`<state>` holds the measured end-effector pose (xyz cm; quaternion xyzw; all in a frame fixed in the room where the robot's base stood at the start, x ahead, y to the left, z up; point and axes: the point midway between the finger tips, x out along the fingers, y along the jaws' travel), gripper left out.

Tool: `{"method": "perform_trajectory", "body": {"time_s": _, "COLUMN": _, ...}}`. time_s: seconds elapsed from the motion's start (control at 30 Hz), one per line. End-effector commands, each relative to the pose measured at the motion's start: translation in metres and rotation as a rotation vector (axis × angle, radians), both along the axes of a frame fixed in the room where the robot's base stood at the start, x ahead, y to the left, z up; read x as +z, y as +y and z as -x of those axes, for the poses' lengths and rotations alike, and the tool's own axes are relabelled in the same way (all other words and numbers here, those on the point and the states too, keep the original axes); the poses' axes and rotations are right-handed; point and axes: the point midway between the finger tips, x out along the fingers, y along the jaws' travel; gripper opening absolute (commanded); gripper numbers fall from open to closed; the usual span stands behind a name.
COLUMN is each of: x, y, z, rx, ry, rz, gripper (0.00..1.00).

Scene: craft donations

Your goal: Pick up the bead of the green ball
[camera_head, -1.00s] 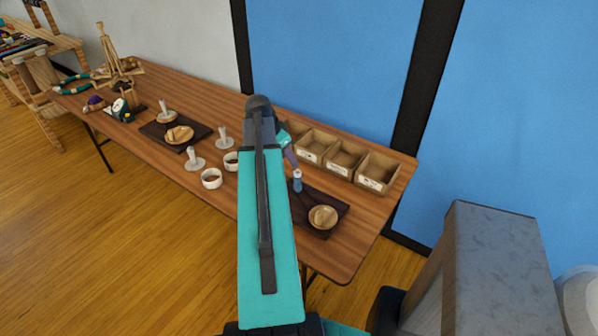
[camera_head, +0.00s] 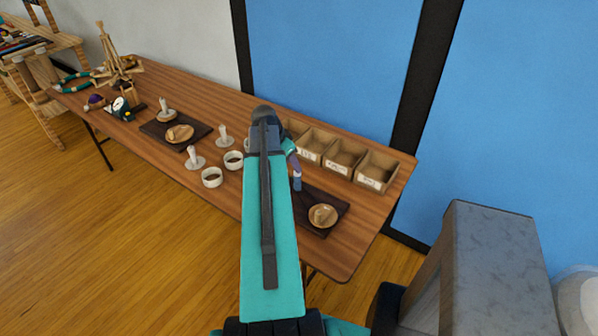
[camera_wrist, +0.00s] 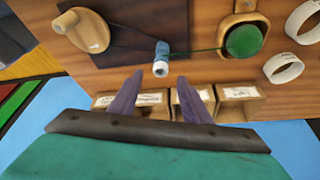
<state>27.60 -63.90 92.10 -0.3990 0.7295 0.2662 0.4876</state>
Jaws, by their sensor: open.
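A green ball (camera_wrist: 243,40) sits in a wooden holder (camera_wrist: 225,54) in the wrist view. A thin green strand runs left from it towards a small blue cylinder with a pale end (camera_wrist: 161,57), apparently its bead. The cylinder is by the edge of a dark mat (camera_wrist: 150,25), and it also shows in the head view (camera_head: 297,184). My gripper (camera_wrist: 160,76) is open, its two purple fingers on either side of the cylinder's near end in the picture. I cannot tell whether they touch it. The arm hides the green ball in the head view.
A row of labelled wooden bins (camera_head: 375,171) stands along the table's back edge, close to the fingers. White rings (camera_head: 212,177) and pale pegs (camera_head: 194,158) stand left of the arm.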

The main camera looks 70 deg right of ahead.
Motion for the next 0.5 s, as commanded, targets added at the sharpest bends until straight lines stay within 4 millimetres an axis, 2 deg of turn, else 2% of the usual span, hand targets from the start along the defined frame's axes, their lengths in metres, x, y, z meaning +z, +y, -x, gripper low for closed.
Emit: {"method": "perform_trajectory", "body": {"time_s": 0.5, "x": -0.032, "y": -0.010, "z": 0.007, "rx": 0.000, "ry": 0.002, "rz": -0.003, "gripper": 0.44}}
